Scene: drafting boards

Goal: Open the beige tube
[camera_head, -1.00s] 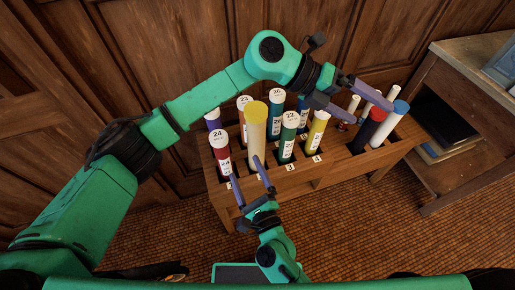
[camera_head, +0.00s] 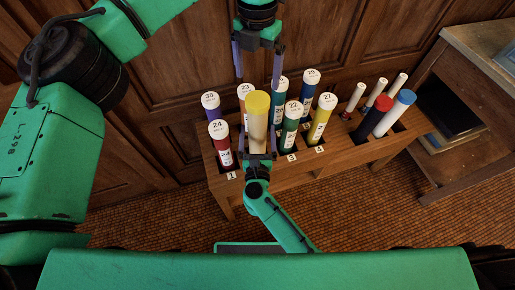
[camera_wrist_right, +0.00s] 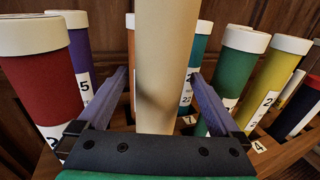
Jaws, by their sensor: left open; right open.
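The beige tube (camera_head: 257,124) with its yellow cap (camera_head: 258,103) stands upright in the front row of a wooden rack (camera_head: 285,178). In the right wrist view the beige tube (camera_wrist_right: 166,65) rises between my right fingers, its cap out of frame. My right gripper (camera_head: 258,137) is open, one finger on each side of the tube's body; in the wrist view gaps show at both sides. My left gripper (camera_head: 257,82) is open and points down over the yellow cap, its fingers apart to either side. Whether its fingertips touch the cap cannot be told.
A red tube 24 (camera_head: 220,146) stands left of the beige tube, and green tube 22 (camera_head: 289,129) stands right. More capped tubes stand behind. A yellow tube (camera_head: 320,124) and several slimmer tubes are farther right. A wooden cabinet (camera_head: 470,160) is at the right.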

